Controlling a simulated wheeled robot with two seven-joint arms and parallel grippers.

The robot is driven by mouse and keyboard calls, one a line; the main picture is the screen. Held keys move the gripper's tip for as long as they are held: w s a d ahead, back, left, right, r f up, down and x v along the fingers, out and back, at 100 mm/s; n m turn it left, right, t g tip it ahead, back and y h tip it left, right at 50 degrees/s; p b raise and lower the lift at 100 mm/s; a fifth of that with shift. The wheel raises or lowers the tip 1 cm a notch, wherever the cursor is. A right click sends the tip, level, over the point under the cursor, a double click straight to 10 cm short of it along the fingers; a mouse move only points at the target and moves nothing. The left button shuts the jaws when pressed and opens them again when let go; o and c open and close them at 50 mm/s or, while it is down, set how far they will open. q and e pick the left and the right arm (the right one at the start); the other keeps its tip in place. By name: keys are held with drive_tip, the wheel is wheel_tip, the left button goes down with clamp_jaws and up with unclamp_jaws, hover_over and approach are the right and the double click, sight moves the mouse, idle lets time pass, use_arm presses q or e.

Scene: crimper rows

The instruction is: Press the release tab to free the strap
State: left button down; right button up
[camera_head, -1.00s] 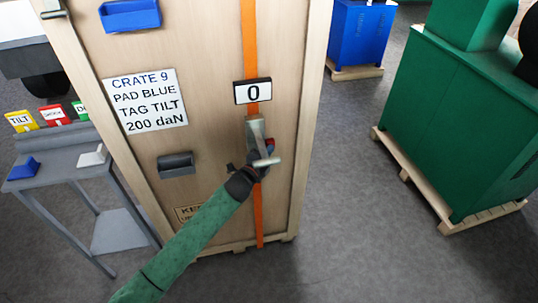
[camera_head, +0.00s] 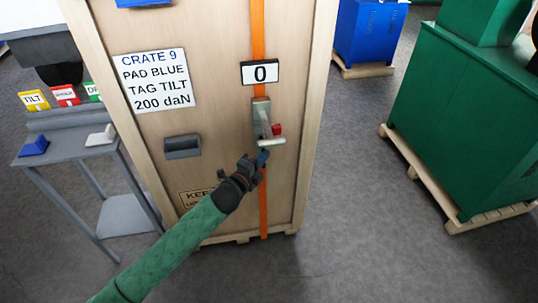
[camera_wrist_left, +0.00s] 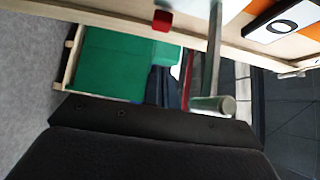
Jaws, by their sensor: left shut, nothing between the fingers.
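The orange strap (camera_head: 263,210) runs down the front of the wooden crate (camera_head: 222,75). A grey metal tensioner (camera_head: 261,112) with a lever handle (camera_head: 271,142) sits on the strap, below a display (camera_head: 261,72) reading 0. A small red tab (camera_head: 277,129) is on the tensioner's right side; a red piece (camera_wrist_left: 162,20) also shows in the left wrist view, near the handle (camera_wrist_left: 212,104). My left gripper (camera_head: 261,160) is shut and empty, just below the handle and in front of the strap. Whether it touches the strap cannot be told. My right gripper is out of view.
A label (camera_head: 156,80) reads CRATE 9, PAD BLUE, TAG TILT, 200 daN. A dark grey block (camera_head: 182,147) is on the crate's face. A grey stand (camera_head: 75,140) with tags is at left. Green (camera_head: 465,120) and blue (camera_head: 367,35) machines stand at right; floor between is clear.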

use_arm(q)
drive_tip(key=shift+v, duration=0.75)
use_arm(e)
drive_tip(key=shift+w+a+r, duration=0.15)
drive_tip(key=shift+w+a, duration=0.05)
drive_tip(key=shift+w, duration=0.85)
use_arm(q)
drive_tip(key=shift+w+a+f, duration=0.15)
drive_tip(key=shift+a, duration=0.05)
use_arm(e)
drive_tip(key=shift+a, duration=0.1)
